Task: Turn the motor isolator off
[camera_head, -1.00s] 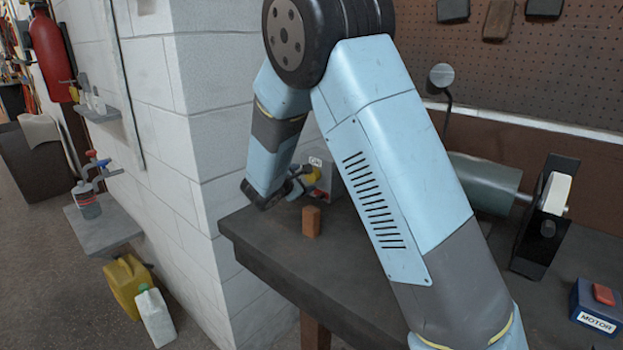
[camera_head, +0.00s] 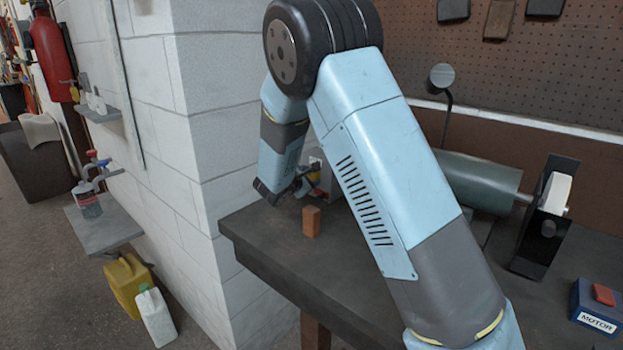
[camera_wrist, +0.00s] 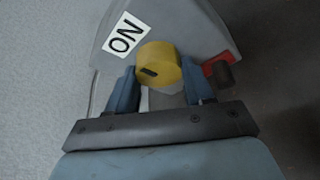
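The motor isolator is a grey box (camera_wrist: 190,25) with a white ON label (camera_wrist: 123,36) and a round yellow knob (camera_wrist: 158,62) with a dark mark. My gripper (camera_wrist: 160,78) has its two blue fingers on either side of the knob, very close to it. Whether they press on it I cannot tell. A red part (camera_wrist: 210,65) with a dark piece over it sits right of the knob. In the head view the grey box (camera_head: 327,180) stands at the bench's back left corner, partly hidden by my arm, with my gripper (camera_head: 300,185) at it.
A small brown block (camera_head: 311,221) stands on the bench (camera_head: 270,240) just in front of the isolator. A white block wall (camera_head: 200,150) is close on the left. A green motor (camera_head: 480,182) and a blue MOTOR box (camera_head: 597,305) with a red button are at right.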

